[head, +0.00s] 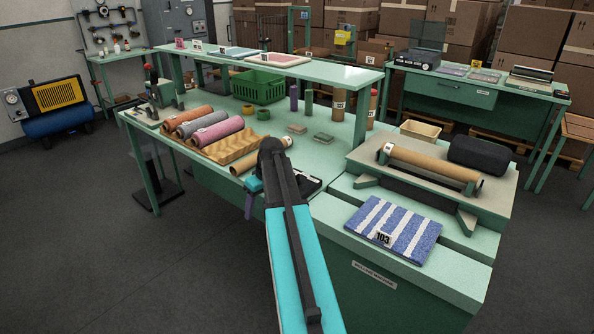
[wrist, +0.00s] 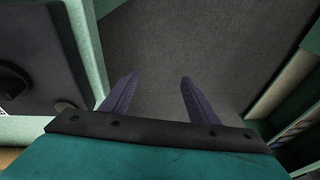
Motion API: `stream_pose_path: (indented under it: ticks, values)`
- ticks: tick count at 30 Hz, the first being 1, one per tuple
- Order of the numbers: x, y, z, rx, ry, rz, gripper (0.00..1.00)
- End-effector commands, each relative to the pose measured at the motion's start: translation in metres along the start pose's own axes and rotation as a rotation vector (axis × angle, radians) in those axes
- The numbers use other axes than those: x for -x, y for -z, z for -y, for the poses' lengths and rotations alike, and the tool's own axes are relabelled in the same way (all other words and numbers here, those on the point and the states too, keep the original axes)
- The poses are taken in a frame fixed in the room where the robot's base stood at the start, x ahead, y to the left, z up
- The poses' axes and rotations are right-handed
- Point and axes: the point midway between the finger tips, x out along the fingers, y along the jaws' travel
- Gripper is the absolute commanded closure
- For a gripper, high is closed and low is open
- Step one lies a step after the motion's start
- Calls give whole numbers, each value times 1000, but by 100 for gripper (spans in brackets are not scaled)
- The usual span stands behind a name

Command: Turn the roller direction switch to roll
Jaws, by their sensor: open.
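The rolling machine's labelled green bench (head: 405,290) stands at the right front in the head view. A black control box (head: 309,186) sits at its left end, partly hidden behind my arm. In the wrist view a black box (wrist: 40,50) fills the left edge, with a dark knob (wrist: 12,80) cut off by the frame and a small round tan button (wrist: 65,106). I cannot read any markings or the switch's setting. My gripper (head: 249,205) points down, open and empty, just left of the box. Its purple fingers (wrist: 152,92) are apart, over dark floor, touching nothing visible.
A cardboard tube (head: 430,164) lies in the machine's cradle. A blue-and-white striped rug tagged 103 (head: 393,229) lies in front. Coloured rolls (head: 216,131) and a wavy tan rack (head: 229,147) lie on the table behind my gripper. The floor at the left front (head: 120,270) is clear.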

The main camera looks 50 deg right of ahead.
Motion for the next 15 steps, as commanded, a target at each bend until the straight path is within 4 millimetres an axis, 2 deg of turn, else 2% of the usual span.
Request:
stream_pose_path:
  ticks: [1, 6, 12, 15]
  values:
    - [23, 5, -15, 2, -9, -19, 45]
    - [90, 7, -59, 23, -33, -72, 45]
    - [170, -8, -115, 56, -64, -126, 45]
    - [199, -16, -134, 69, -76, -143, 45]
